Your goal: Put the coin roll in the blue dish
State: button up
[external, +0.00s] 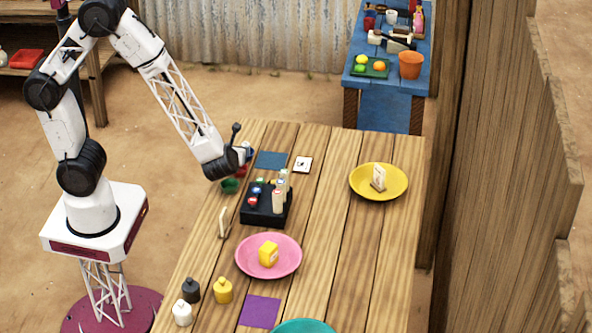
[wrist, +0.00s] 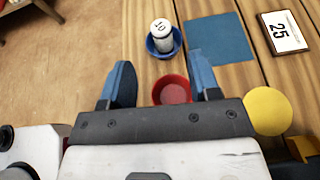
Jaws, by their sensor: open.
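A white coin roll (wrist: 162,42) with "10" on its top end stands upright inside the small blue dish (wrist: 151,49) in the wrist view. My gripper (wrist: 162,82) is open and empty, its two dark blue fingers apart, with the coin roll and dish beyond the fingertips. A red dish (wrist: 172,91) shows between the fingers, below them. In the external view my gripper (external: 238,158) is at the table's far left edge and partly hides the small dishes there.
A blue square mat (wrist: 220,38) and a "25" card (wrist: 283,32) lie right of the blue dish. A green dish (external: 230,186), a black tray (external: 262,217) with several rolls, a pink plate (external: 245,268) and a yellow plate (external: 398,188) share the table.

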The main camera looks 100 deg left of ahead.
dwell(0.4)
jog(key=s+d+r+n+t+h, duration=0.1)
jog(key=s+d+r+n+h, duration=0.5)
jog(key=s+d+r+n, duration=0.3)
jog(key=s+d+r+n+h, duration=0.7)
jog(key=s+d+r+n, duration=0.2)
jog(key=d+r, duration=0.3)
notch_tip(320, 180, up, 3)
jog(key=shift+s+d+t+h, duration=0.3)
jog(key=shift+s+d+t, duration=0.1)
jog(key=shift+s, duration=0.35)
